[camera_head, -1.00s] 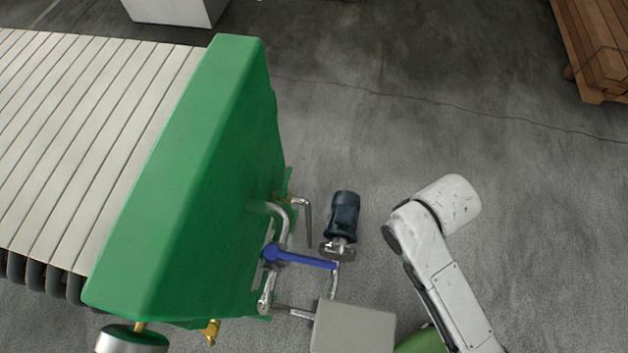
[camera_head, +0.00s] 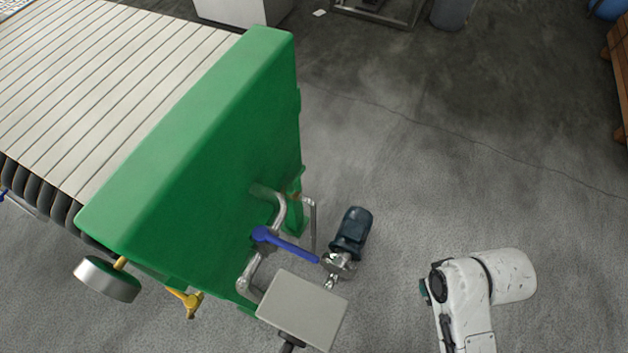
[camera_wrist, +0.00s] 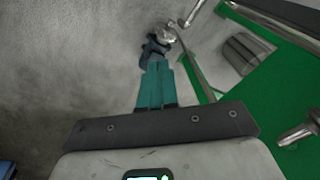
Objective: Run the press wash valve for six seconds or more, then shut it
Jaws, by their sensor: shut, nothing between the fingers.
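A blue lever handle (camera_head: 288,245) sits on the pipework at the end of the green press (camera_head: 200,170). It points right and slightly down, away from the press face, toward a small dark blue motor. No label shows that it is the wash valve. My gripper shows in the wrist view as teal fingers (camera_wrist: 157,66), shut and empty. They point toward the dark motor (camera_wrist: 153,47) and look apart from the lever. In the head view my white arm stands to the right of the pipework, and the fingers are hidden there.
A grey box (camera_head: 302,308) stands in front of the pipes. The dark blue motor (camera_head: 350,233) stands close to the lever's end. A yellow valve (camera_head: 188,300) and a round metal part (camera_head: 107,279) are at lower left. The floor to the right is clear.

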